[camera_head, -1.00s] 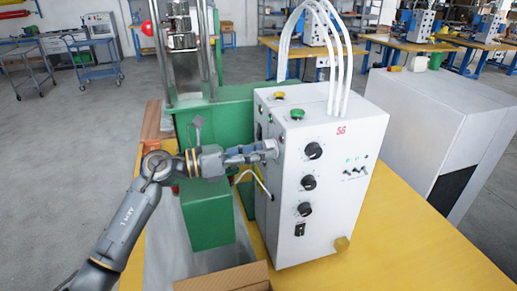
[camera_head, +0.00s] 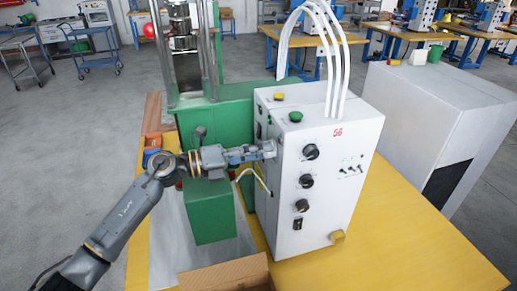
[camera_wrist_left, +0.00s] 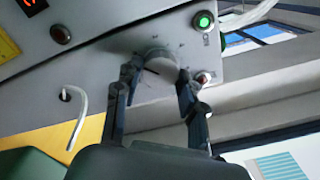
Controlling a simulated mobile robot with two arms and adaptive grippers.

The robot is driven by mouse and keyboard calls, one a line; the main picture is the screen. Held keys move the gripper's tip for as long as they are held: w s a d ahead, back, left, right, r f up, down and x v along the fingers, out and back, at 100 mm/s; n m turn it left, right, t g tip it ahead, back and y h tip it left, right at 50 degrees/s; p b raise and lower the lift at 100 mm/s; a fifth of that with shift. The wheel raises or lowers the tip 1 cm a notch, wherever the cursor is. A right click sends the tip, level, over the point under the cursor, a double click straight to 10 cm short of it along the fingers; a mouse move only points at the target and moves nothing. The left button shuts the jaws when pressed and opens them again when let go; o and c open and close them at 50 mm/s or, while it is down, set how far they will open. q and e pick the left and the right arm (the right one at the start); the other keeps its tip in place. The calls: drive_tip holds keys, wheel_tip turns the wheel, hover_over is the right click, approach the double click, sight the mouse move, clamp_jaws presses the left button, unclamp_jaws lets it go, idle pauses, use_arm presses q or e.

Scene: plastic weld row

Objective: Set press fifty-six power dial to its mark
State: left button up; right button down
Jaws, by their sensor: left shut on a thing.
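The press control box (camera_head: 340,190) is a white cabinet with a red "56" on its front face. My left gripper (camera_head: 268,150) reaches its left side face, which the head view shows only edge-on. In the left wrist view my left gripper (camera_wrist_left: 158,78) has its two fingers on either side of a round grey dial (camera_wrist_left: 160,60) on that face, shut on it. A dark line shows near the dial; any setting mark is too small to tell. My right gripper is not in view.
Beside the dial are a lit green button (camera_wrist_left: 204,20), a small red button (camera_wrist_left: 203,78) and a white cable (camera_wrist_left: 80,120). The green press (camera_head: 215,210) stands left of the box. A cardboard box (camera_head: 230,275) sits at the near table edge. Black knobs (camera_head: 311,152) are on the front.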

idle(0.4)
use_arm(q)
drive_tip(key=o, duration=1.1)
drive_tip(key=v, duration=1.2)
